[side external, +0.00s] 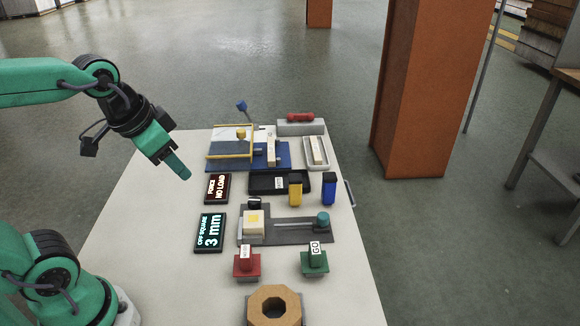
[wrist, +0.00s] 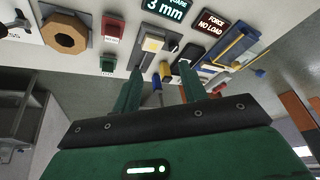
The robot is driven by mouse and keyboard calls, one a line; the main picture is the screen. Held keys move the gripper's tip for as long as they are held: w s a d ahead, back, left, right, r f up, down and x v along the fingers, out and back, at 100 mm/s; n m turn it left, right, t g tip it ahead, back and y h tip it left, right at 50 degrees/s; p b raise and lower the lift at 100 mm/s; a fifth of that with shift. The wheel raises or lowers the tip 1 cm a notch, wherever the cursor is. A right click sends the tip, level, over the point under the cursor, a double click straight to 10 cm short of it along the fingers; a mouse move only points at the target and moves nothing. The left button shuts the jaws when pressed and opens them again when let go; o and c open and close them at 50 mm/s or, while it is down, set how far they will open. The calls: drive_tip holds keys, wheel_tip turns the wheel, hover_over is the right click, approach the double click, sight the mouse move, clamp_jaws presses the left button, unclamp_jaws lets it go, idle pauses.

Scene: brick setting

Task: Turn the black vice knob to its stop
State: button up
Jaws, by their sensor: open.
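A small black knob (side external: 254,202) with a pale mark sits at the back edge of a dark grey plate (side external: 290,236), just behind a cream block (side external: 253,228). In the wrist view the knob (wrist: 172,45) is a small dark shape beside the cream block (wrist: 152,44). A teal round knob (side external: 322,217) stands at the plate's right end. My gripper (side external: 184,174) is in the air left of the displays, above the table's left part, tilted downward, empty and apart from the knob. In the wrist view its two green fingers (wrist: 160,88) are spread.
Two displays, "3 mm" (side external: 210,233) and "NO LOAD" (side external: 216,188), lie left of the plate. Yellow (side external: 295,190) and blue (side external: 329,190) blocks stand behind it. Red (side external: 246,263) and green (side external: 315,260) pieces stand in front. A blue fixture (side external: 220,164) is at the back.

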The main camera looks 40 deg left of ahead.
drive_tip(key=w+f+m+g, duration=0.2)
drive_tip(key=w+f+m, duration=0.3)
drive_tip(key=w, duration=0.6)
drive_tip(key=m+g, duration=0.3)
drive_tip(key=m, duration=0.4)
hover_over(255, 200)
wheel_tip(255, 200, down, 10)
drive_tip(key=shift+f, duration=0.15)
drive_tip(key=shift+f, duration=3.85)
drive_tip(key=c, duration=0.7)
